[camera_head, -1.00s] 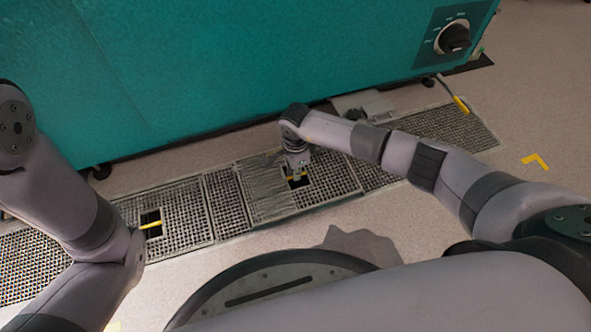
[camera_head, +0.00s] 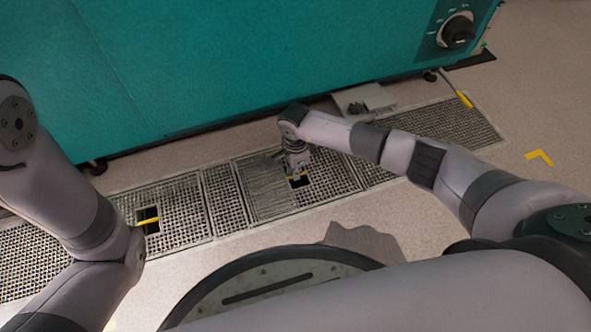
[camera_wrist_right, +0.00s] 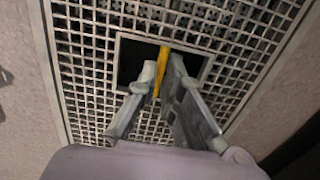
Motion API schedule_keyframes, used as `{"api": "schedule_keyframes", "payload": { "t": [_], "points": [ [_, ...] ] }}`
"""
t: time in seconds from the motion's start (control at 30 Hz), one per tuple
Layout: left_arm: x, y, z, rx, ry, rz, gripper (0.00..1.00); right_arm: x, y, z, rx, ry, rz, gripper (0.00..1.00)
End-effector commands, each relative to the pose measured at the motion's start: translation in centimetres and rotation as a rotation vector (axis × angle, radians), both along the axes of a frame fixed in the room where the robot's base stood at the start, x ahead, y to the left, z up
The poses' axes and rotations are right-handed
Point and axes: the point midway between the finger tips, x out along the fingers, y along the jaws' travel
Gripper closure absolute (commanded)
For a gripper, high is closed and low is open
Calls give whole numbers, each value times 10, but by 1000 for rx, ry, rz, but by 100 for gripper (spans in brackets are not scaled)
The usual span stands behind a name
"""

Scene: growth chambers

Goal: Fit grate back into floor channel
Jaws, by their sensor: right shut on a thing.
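My right gripper (camera_head: 297,177) is low over a floor grate (camera_head: 330,180) in the row in front of the teal cabinet. In the right wrist view its fingers (camera_wrist_right: 160,92) are shut on the yellow bar (camera_wrist_right: 163,57) that spans the grate's dark square opening. The mesh of this grate (camera_wrist_right: 85,60) fills the right wrist view between two long pale edges. It looks about level with the floor channel; I cannot tell whether it is fully seated. My left arm comes in from the left, but its gripper is not in view.
Another grate (camera_head: 180,205) with a yellow bar (camera_head: 147,221) lies to the left, near my left arm. More mesh (camera_head: 440,127) continues to the right. The teal cabinet (camera_head: 230,65) stands close behind the row. A grey block (camera_head: 362,101) is by its base. Floor is open at right.

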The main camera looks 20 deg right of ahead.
Motion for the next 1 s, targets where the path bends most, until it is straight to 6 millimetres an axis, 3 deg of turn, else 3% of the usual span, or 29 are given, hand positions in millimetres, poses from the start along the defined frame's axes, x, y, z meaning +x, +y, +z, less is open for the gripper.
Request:
{"api": "schedule_keyframes", "payload": {
  "t": [0.4,0.43,0.77,1.0],
  "points": [
    [-3,1,0,-1,-6,-1,63,1,1,2,2,-3,0,100],
    [-3,1,0,-1,-6,-1,63,1,1,2,2,-3,0,92],
    [-3,1,0,-1,-6,-1,63,0,0,1,1,-1,0,70],
    [-2,1,-1,-1,-4,-1,63,-1,0,-1,-1,3,0,69]
  ]
}}
